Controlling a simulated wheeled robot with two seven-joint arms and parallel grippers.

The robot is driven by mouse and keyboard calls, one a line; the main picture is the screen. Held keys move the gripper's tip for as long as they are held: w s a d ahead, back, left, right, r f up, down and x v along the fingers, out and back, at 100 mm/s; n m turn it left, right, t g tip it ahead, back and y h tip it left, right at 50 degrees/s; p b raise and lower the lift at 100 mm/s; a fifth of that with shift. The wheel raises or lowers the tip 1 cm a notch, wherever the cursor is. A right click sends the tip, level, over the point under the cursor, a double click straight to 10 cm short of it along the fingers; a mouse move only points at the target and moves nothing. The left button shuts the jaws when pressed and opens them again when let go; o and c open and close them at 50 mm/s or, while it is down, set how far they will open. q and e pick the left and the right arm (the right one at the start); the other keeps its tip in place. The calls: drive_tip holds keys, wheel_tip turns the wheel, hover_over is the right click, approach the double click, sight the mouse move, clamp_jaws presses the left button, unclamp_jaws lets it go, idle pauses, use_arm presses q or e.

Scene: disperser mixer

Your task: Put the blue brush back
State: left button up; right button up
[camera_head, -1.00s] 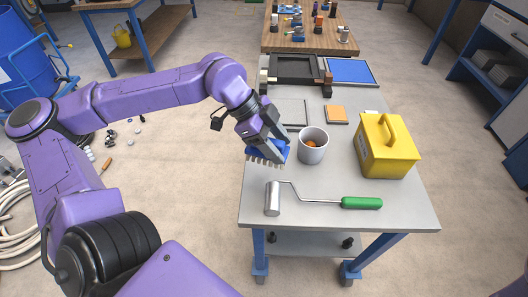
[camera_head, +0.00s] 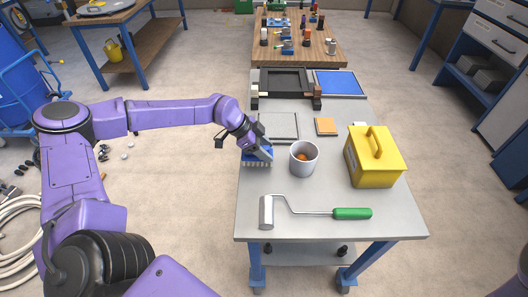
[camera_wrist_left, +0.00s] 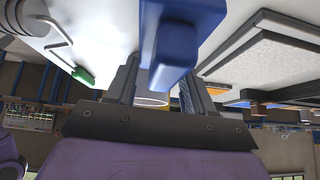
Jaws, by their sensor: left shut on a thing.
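The blue brush (camera_head: 256,154) is at the left edge of the grey table, left of a light grey cup (camera_head: 303,160), with its pale bristles pointing down. I cannot tell whether the bristles touch the tabletop. My left gripper (camera_head: 261,146) is shut on the brush and partly covers it. In the left wrist view, the blue brush (camera_wrist_left: 178,35) fills the top middle, between the two fingers. My right gripper is not in view.
The cup holds something orange. A paint roller with a green handle (camera_head: 352,213) lies in front, and a yellow box (camera_head: 374,158) stands at right. Behind are a pale flat panel (camera_head: 280,126), an orange block (camera_head: 326,126), a black tray (camera_head: 284,83) and a blue panel (camera_head: 338,83).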

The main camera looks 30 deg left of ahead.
use_arm(q)
wheel_tip(320, 180, down, 2)
drive_tip(key=shift+s+f, duration=0.1)
drive_tip(key=o, duration=1.1)
drive_tip(key=v, duration=1.2)
